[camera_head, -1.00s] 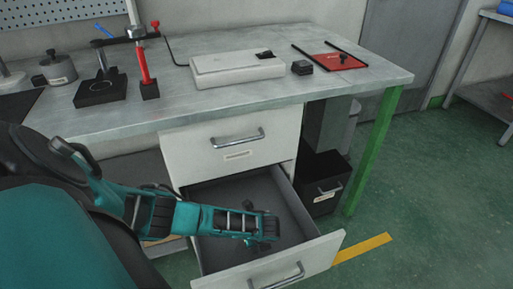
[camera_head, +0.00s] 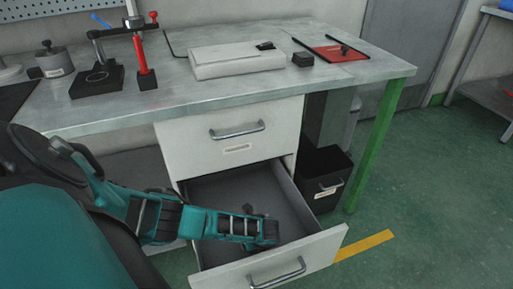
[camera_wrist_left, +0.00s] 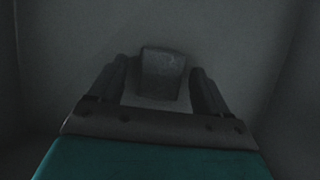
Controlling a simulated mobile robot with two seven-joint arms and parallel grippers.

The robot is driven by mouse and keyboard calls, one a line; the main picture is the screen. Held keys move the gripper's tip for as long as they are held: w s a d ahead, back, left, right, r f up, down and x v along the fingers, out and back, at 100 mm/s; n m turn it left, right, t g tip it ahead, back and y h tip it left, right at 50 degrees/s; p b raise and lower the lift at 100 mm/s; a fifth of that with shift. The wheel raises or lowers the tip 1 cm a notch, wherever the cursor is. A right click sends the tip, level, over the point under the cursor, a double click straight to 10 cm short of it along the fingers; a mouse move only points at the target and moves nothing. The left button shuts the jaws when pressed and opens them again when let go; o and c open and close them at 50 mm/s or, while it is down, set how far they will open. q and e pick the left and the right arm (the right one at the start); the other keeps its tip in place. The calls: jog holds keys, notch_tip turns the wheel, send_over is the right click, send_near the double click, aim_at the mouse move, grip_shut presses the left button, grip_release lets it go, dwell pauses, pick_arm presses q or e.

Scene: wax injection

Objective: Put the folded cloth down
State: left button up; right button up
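My left gripper (camera_head: 262,213) is inside the open lower drawer (camera_head: 318,242), low over its dark floor. In the left wrist view my left gripper (camera_wrist_left: 158,78) has its two dark fingers apart. A dark grey block-like piece (camera_wrist_left: 162,70) shows between them, with a visible gap on each side. I cannot tell whether this piece is the folded cloth, or whether it rests on the drawer floor. No other cloth is clearly recognisable. My right gripper is not in view.
Drawer walls stand close around the gripper. A closed upper drawer (camera_head: 230,137) is above. The workbench (camera_head: 345,72) carries a pale flat case (camera_head: 235,62), a red mat (camera_head: 333,53) and a clamp stand (camera_head: 143,65). A black bin (camera_head: 322,183) stands right of the drawers.

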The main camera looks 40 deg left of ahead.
pick_arm(q)
jog(key=shift+r+p, duration=0.45)
jog(key=shift+r, duration=0.1)
jog(key=p+v, duration=0.4)
jog(key=v, duration=0.2)
jog(key=shift+s+d+r, duration=0.25)
jog(key=shift+d+r, duration=0.05)
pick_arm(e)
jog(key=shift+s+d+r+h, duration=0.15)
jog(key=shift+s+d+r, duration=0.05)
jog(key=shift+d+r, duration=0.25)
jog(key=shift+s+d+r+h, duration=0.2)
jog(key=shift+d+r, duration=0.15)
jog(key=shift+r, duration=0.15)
